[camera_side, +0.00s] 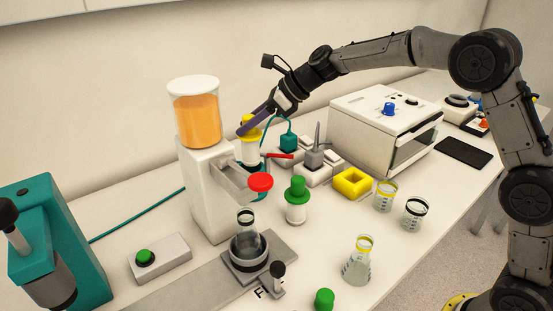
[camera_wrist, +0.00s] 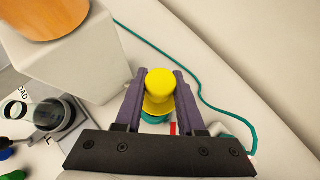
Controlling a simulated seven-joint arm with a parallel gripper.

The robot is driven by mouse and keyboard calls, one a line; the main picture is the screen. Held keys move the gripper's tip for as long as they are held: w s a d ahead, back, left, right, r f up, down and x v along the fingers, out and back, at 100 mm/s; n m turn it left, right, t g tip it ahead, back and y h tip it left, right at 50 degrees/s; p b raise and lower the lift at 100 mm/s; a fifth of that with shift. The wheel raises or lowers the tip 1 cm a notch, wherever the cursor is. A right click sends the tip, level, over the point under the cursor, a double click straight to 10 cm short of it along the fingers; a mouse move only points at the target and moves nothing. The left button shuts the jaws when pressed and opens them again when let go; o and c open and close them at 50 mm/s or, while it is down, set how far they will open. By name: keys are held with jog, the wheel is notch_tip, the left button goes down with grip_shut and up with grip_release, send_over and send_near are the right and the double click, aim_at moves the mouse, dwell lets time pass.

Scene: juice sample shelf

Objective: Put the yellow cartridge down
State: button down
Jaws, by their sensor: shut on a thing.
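The yellow cartridge (camera_side: 250,152), a pale body with a yellow top, is held upright beside the dispenser, above its tray-like arm in the side view. My gripper (camera_side: 246,125) is shut on its yellow top. In the wrist view the yellow top (camera_wrist: 160,82) sits between the two purple fingers (camera_wrist: 157,92), with a teal part showing below it. The cartridge's lower end is partly hidden, and I cannot tell whether it touches anything. A yellow square block with a hole (camera_side: 352,184) lies on the table to the right.
The white dispenser (camera_side: 206,190) with an orange juice tank (camera_side: 195,115) stands close left of my gripper. A red knob (camera_side: 261,182) and a green-capped cartridge (camera_side: 297,205) are in front. Flasks and beakers (camera_side: 357,262) stand at right. A white oven (camera_side: 385,130) is behind.

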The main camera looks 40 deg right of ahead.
jog(key=shift+r, duration=0.2)
notch_tip(320, 180, up, 6)
jog(key=shift+f, duration=0.15)
jog(key=s+d+f, duration=0.1)
jog(key=s+d, duration=0.1)
jog(key=s, duration=2.3)
notch_tip(320, 180, down, 15)
jog(key=shift+d+r, duration=0.2)
jog(key=shift+f, duration=0.15)
jog(key=c, duration=0.5)
grip_release()
